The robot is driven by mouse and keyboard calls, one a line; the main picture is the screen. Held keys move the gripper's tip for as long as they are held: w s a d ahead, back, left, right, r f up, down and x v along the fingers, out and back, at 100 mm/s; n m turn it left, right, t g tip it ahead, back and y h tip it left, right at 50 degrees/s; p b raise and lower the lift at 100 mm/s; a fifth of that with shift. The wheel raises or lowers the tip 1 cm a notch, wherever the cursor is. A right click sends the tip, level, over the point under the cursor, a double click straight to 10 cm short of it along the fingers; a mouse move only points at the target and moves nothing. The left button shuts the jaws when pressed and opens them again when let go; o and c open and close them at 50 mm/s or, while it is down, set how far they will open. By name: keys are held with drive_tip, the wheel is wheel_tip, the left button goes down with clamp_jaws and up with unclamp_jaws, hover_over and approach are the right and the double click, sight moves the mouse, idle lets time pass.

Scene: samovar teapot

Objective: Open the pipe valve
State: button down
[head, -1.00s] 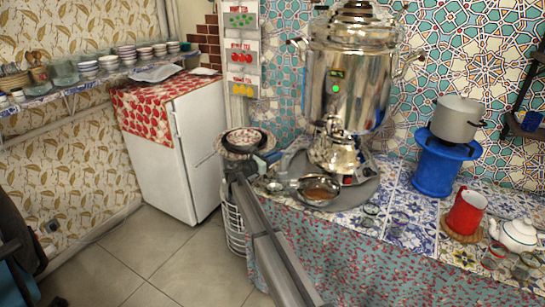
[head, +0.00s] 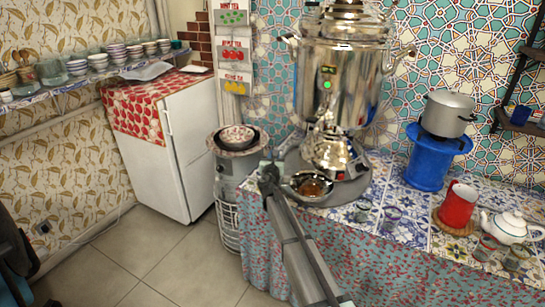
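A large silver samovar (head: 340,80) stands on the table against the tiled wall, with a small green light on its front. A silver teapot (head: 328,150) stands close in front of it, and a metal bowl with brown contents (head: 308,187) sits below. I cannot make out a pipe valve clearly; the samovar's lower front is partly covered by the teapot. My arm reaches up from the bottom of the view. My gripper (head: 269,171) is at the table's left edge, just left of the metal bowl and apart from the samovar. Its fingers are too small to read.
Patterned bowls (head: 236,138) sit on a stand left of my gripper. A blue stand (head: 432,160) with a grey pot (head: 447,113), a red mug (head: 459,206) and a white teapot (head: 509,227) are on the right. A white fridge (head: 185,145) stands left; floor before it is clear.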

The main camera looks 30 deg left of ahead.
drive_tip(key=shift+d+n+y, duration=0.1)
drive_tip(key=shift+n+y, duration=0.2)
drive_tip(key=shift+y, duration=0.2)
drive_tip(key=c, duration=1.1)
unclamp_jaws()
drive_tip(key=v, duration=1.3)
drive_tip(key=shift+s+d+r, duration=0.2)
drive_tip(key=shift+s, duration=0.1)
drive_tip(key=shift+c, duration=0.3)
